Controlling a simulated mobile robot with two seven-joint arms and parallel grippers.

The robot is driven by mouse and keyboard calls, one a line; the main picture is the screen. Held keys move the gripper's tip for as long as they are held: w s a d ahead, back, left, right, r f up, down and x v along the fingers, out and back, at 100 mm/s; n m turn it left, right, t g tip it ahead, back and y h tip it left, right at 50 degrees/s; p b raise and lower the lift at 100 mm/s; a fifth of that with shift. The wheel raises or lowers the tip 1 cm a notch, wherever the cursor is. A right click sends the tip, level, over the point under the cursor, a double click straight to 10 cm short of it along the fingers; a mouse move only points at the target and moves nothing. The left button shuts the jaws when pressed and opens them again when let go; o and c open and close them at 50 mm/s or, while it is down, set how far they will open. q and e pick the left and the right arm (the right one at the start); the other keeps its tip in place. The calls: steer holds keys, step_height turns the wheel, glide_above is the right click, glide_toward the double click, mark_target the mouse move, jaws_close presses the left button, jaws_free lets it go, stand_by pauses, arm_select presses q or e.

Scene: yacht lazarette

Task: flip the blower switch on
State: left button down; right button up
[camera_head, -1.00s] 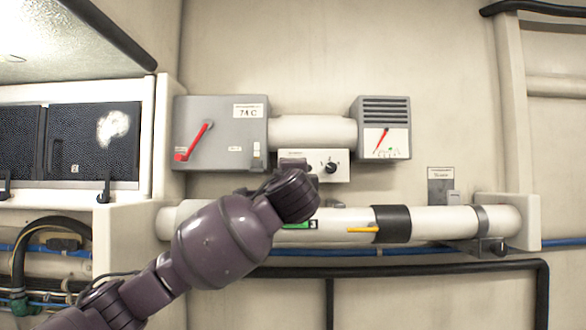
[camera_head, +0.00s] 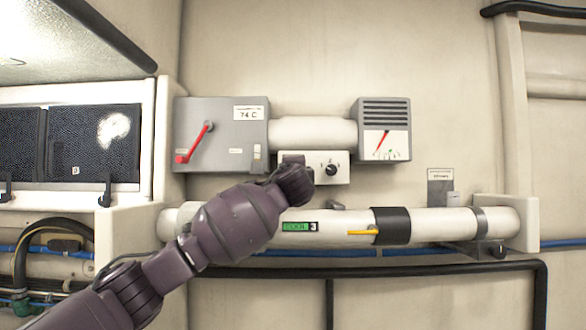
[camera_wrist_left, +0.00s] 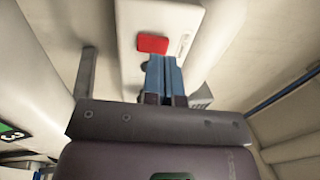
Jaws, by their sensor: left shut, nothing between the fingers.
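A grey box (camera_head: 228,120) with a "74 C" plate and a red lever (camera_head: 195,142) is on the wall. A small pale switch (camera_head: 257,152) sits at its lower right. Another small switch (camera_head: 453,199) sits below a grey label plate (camera_head: 440,180) at right. Lettering is too small to tell which is the blower switch. The head view hides the fingers behind my wrist.
A white dial panel (camera_head: 318,180) is beside my wrist. A vented gauge box (camera_head: 384,130) stands to its right.

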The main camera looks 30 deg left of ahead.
arm_select(q)
steer(key=shift+x, duration=1.3)
steer(key=shift+w+a+r+p, duration=0.2)
steer(key=shift+r+p, duration=0.15)
steer(key=shift+p, duration=0.7)
